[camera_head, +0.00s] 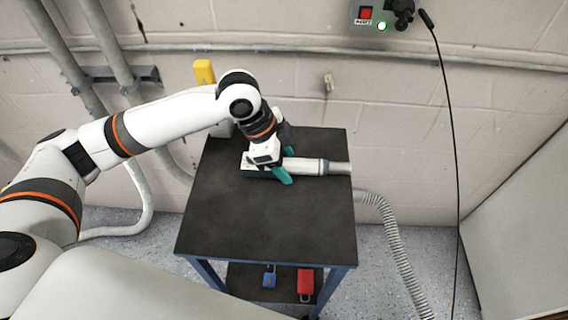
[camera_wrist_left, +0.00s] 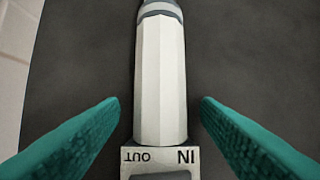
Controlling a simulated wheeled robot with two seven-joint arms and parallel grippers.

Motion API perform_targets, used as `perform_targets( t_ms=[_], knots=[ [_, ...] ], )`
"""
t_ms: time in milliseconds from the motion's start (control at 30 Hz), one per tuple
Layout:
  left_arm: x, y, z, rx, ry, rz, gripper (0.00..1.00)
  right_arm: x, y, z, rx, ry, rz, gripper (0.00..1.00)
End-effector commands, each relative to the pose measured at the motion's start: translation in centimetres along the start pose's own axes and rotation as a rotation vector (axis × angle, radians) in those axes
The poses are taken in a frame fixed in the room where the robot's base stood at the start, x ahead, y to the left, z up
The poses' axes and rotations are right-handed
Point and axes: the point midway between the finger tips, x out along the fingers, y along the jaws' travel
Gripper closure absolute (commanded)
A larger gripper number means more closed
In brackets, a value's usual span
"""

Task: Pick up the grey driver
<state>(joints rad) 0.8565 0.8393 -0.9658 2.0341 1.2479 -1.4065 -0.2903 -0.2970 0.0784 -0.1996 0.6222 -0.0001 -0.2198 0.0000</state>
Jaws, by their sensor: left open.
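The grey driver (camera_head: 306,166) lies on the dark top of the cart near its back right edge, its far end pointing right. In the left wrist view its pale faceted body (camera_wrist_left: 160,85) runs up the middle, with a block marked IN and OUT (camera_wrist_left: 160,158) at the bottom. My left gripper (camera_head: 287,163) is over the driver's left part, which it partly hides. In the left wrist view the teal fingers (camera_wrist_left: 158,110) are apart on either side of the driver, with a gap to it on both sides. My right gripper is not in view.
The cart top (camera_head: 265,220) is clear in front. A red padlock (camera_head: 305,283) and a blue padlock (camera_head: 269,279) are on the lower shelf. A yellow thing (camera_head: 204,72) stands behind the cart. A grey hose (camera_head: 395,235) and black cable (camera_head: 455,150) hang at the right.

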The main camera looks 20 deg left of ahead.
Motion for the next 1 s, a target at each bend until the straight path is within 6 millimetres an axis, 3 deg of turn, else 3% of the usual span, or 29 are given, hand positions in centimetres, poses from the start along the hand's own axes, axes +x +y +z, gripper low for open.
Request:
perform_targets(
  t_ms=[67,400,733,1000],
  knots=[
    [0.0,0.0,0.0,0.000,0.000,0.000,0.44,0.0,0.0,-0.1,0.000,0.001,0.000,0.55],
    [0.0,0.0,0.0,-0.001,0.001,0.000,0.99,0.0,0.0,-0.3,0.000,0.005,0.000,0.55],
    [-1.0,0.2,0.4,0.001,-0.003,0.005,0.99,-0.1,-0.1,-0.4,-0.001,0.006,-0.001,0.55],
    [-5.6,0.3,2.4,0.002,-0.004,0.006,0.99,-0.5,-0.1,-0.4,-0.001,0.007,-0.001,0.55]
  ],
)
